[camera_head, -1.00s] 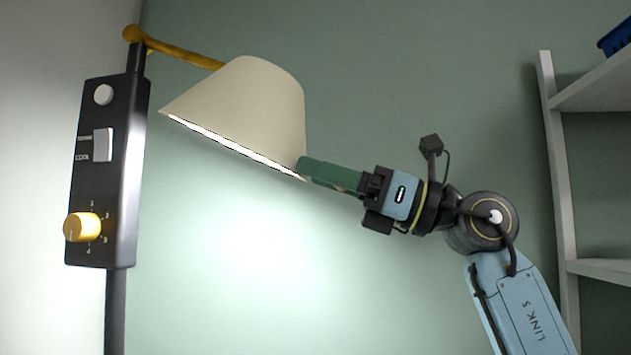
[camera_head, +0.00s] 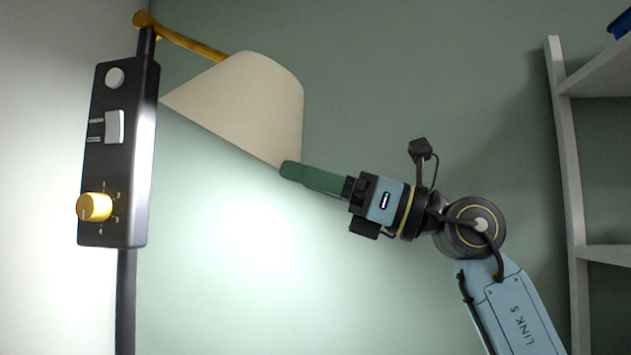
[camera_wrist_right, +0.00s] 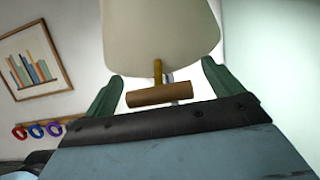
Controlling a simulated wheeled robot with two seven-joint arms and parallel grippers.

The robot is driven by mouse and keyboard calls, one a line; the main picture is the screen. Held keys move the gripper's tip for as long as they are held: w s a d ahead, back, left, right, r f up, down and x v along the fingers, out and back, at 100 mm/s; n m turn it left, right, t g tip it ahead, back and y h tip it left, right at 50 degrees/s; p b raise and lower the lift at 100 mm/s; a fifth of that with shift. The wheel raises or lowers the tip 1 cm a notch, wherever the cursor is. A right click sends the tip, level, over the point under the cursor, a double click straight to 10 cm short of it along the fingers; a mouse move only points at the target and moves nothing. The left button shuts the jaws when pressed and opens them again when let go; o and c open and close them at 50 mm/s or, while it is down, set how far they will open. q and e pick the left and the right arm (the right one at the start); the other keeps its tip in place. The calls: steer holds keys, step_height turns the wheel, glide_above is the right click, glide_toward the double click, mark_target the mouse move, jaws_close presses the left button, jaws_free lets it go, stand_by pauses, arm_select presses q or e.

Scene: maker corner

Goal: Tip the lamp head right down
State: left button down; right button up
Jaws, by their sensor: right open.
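The lamp head is a cream cone shade (camera_head: 245,105), hung from a yellow arm (camera_head: 190,42) on a dark post in the head view. Its rim slants down to the right, with light spilling on the wall below. My right gripper (camera_head: 289,170) comes in from the right, its green fingers at the rim's lower right end. In the right wrist view its fingers (camera_wrist_right: 163,75) are spread, with a brown crossbar handle (camera_wrist_right: 165,95) on a short yellow rod between them, under the shade (camera_wrist_right: 160,38). I cannot tell whether they touch it. My left gripper is out of view.
A black control box (camera_head: 120,150) with a yellow knob (camera_head: 95,207) is on the post at left. A pale shelf unit (camera_head: 565,180) stands at the right. The wrist view shows a framed picture (camera_wrist_right: 35,60) and coloured rings (camera_wrist_right: 37,130) on the wall.

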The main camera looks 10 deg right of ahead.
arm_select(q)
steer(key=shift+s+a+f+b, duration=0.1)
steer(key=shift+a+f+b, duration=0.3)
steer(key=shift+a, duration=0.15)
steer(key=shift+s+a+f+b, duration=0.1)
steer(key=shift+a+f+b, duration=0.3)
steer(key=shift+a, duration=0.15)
arm_select(e)
steer(key=v, duration=1.3)
steer(key=shift+d, duration=0.15)
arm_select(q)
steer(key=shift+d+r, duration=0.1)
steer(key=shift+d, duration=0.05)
arm_select(e)
steer(key=shift+f, duration=0.1)
